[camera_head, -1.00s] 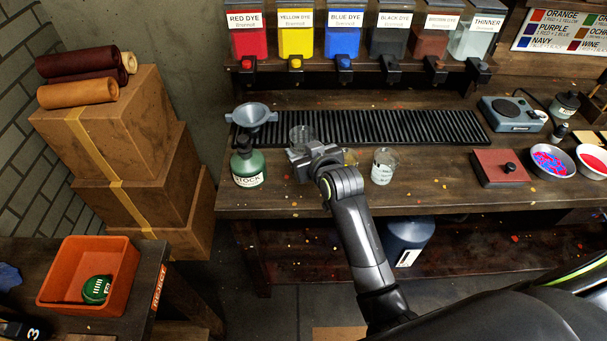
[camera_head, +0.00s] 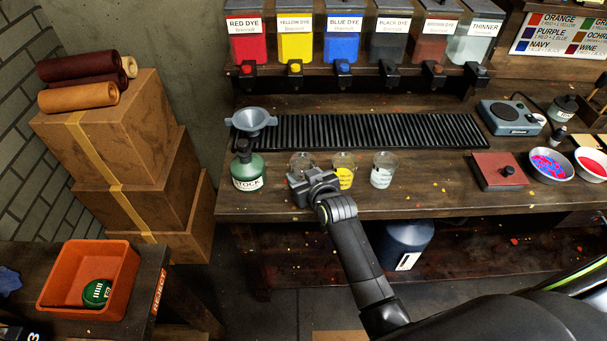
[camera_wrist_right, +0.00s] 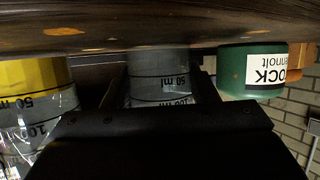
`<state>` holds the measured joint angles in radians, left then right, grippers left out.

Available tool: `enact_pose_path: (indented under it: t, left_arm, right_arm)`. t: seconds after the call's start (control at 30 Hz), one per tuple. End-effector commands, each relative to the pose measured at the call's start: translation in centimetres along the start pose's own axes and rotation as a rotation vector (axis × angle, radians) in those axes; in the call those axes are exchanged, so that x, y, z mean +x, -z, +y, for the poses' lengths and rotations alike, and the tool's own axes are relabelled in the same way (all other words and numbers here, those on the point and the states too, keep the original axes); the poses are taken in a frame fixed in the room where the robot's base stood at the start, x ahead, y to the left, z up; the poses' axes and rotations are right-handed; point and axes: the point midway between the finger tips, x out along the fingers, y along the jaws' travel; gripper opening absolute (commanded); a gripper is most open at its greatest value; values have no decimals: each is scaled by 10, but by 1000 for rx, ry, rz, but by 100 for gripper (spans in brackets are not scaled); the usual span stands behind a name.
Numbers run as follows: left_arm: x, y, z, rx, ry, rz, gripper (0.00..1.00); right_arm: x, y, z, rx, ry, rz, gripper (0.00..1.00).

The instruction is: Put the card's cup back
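My right gripper (camera_head: 313,184) is at the front left of the workbench. A clear measuring cup (camera_head: 302,161) is between its fingers; it also shows in the right wrist view (camera_wrist_right: 160,78), with a finger along each side. The fingers look shut on it. The cup appears at or just above bench level, in line with a cup holding yellow (camera_head: 344,171) and a pale-filled cup (camera_head: 383,171) to its right. The cup's lower part is partly hidden by the gripper in the head view. A colour-mixing card (camera_head: 560,35) hangs at the back right. My left gripper is out of view.
A green stock bottle (camera_head: 248,172) stands close left of the gripper, with a grey funnel (camera_head: 251,120) behind. A black ribbed rack (camera_head: 370,131) lies behind the cups, below the dye dispensers (camera_head: 342,35). An orange reject bin (camera_head: 128,255) is lower left.

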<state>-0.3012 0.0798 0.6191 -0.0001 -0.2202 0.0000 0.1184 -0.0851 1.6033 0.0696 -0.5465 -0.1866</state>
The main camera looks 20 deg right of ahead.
Motion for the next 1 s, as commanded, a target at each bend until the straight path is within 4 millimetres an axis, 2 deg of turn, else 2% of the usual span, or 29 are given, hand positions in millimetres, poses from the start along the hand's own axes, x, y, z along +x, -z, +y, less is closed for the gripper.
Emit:
enact_pose_path:
  t: [0.03, 0.13, 0.17, 0.57, 0.77, 1.0]
  left_arm:
    - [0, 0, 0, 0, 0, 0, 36]
    - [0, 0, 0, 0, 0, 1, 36]
    - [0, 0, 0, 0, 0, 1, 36]
    - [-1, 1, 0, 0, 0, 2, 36]
    - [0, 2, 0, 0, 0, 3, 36]
    - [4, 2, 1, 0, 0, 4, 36]
  right_arm:
    - [0, 0, 0, 0, 0, 0, 60]
    - [0, 0, 0, 0, 0, 0, 73]
    - [0, 0, 0, 0, 0, 0, 74]
    - [-6, 3, 0, 0, -1, 1, 74]
    - [-32, 3, 0, 2, -1, 1, 74]
    - [-71, 2, 0, 3, -1, 1, 74]
